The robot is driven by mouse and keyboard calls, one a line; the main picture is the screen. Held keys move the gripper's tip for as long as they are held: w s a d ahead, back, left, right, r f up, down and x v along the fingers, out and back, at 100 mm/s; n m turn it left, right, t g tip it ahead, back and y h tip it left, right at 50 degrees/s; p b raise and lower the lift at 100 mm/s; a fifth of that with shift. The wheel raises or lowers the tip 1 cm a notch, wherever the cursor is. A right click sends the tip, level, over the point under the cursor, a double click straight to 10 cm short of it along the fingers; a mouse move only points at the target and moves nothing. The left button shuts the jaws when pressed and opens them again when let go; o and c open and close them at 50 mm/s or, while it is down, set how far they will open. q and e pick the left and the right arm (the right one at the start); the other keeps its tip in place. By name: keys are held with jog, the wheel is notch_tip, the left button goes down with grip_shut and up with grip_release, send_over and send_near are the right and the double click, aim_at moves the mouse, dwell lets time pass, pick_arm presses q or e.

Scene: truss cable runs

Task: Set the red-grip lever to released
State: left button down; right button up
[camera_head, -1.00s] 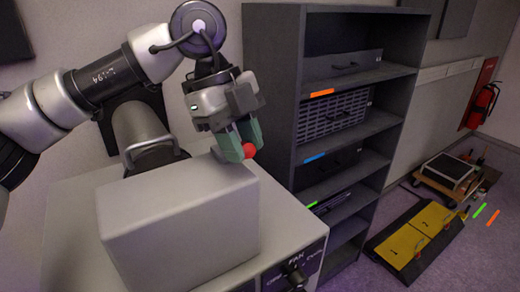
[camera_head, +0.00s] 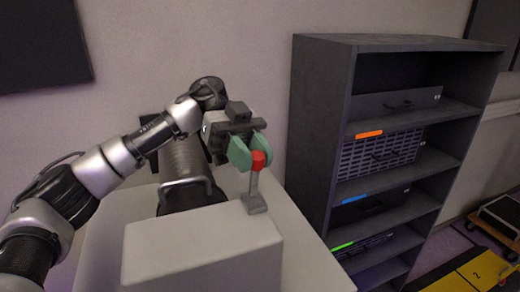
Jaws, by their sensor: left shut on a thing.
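The red-grip lever (camera_head: 255,187) stands on the light grey cabinet top, behind the grey box. Its grey stem is close to upright and rises from a small grey base. Its round red grip (camera_head: 258,161) is between the green fingertips of my left gripper (camera_head: 250,154), which is shut on it. The gripper comes from above and behind the lever. My left arm reaches in from the left. My right gripper is not in view.
A grey box (camera_head: 205,252) stands in front of the lever. A dark shelf unit (camera_head: 310,140) with several cases rises to the right. A dark cylinder with a metal handle (camera_head: 186,184) lies left of the lever. Yellow panels (camera_head: 487,270) lie on the floor at lower right.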

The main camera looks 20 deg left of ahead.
pick_arm(q)
jog(key=shift+w+a+r+g+h+p, duration=0.1)
jog(key=shift+w+a+g+h+p, duration=0.25)
jog(key=shift+w+g+h, duration=0.2)
jog(key=shift+w+a+f+n+g+h, duration=0.25)
jog(key=shift+w+a+g+h, duration=0.25)
jog(key=shift+w+g+h, duration=0.35)
jog(key=shift+s, duration=0.15)
jog(key=c, duration=1.1)
grip_release()
jog(key=shift+a, duration=0.1)
jog(key=shift+c, duration=0.2)
jog(key=b+v, duration=0.3)
jog(key=v, duration=0.4)
jog(key=shift+a, duration=0.15)
jog(key=shift+w+f, duration=0.1)
jog(key=shift+w, duration=0.15)
